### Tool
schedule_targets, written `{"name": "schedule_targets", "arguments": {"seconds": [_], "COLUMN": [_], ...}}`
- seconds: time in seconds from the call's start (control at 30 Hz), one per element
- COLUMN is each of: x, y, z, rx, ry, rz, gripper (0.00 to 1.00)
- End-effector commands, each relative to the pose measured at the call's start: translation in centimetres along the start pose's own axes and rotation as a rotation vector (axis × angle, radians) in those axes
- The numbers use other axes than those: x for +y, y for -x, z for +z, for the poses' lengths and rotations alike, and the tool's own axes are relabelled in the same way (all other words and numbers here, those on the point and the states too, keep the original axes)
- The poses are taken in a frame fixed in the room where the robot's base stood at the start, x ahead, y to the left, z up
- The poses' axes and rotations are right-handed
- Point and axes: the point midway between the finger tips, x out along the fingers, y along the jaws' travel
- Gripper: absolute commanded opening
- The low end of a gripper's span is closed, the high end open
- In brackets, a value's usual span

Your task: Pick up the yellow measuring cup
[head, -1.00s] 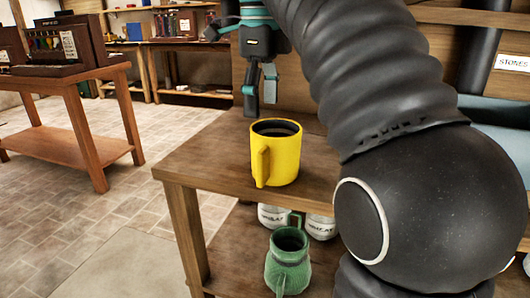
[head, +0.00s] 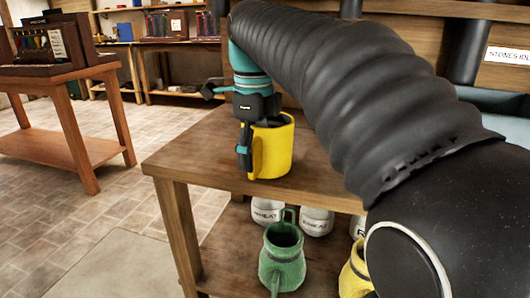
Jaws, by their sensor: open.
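The yellow measuring cup (head: 275,150) stands upright on the top of the wooden bench (head: 200,150), near its left end. The gripper is open. One finger shows beside the cup's left wall; where the other finger is, and whether either touches the cup, I cannot tell.
On the shelf below stand a green jug (head: 283,258), several white labelled jars (head: 316,220) and another yellow vessel (head: 355,272), partly hidden by my arm. A wooden table (head: 70,85) stands at the left. The tiled floor between is clear.

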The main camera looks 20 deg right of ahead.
Motion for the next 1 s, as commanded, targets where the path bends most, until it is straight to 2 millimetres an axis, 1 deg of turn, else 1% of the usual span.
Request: {"name": "schedule_targets", "arguments": {"seconds": [0.03,0.13,0.37,0.4,0.47,0.5,0.57,0.6,0.67,0.7,1.0], "x": [0.04,0.03,0.02,0.02,0.02,0.01,0.01,0.01,0.01,0.01,0.0], "y": [-0.68,-1.28,-1.41,-1.41,-1.41,-1.4,-1.4,-1.4,-1.4,-1.4,-1.34], "z": [-0.03,-0.03,-0.01,-0.01,-0.01,-0.01,-0.01,-0.01,-0.01,-0.01,0.0], "rx": [0.001,0.0,-0.001,-0.001,-0.001,-0.001,0.0,0.0,0.0,0.0,-0.001], "ry": [0.0,0.0,0.0,0.0,0.0,0.0,0.0,0.0,0.0,0.0,0.0], "rz": [0.001,0.0,-0.001,-0.001,-0.001,-0.001,-0.001,-0.001,-0.001,-0.001,-0.001], "gripper": [0.78,0.78,0.78,0.75,0.6,0.5,0.35,0.25,0.1,0.0,0.0]}}
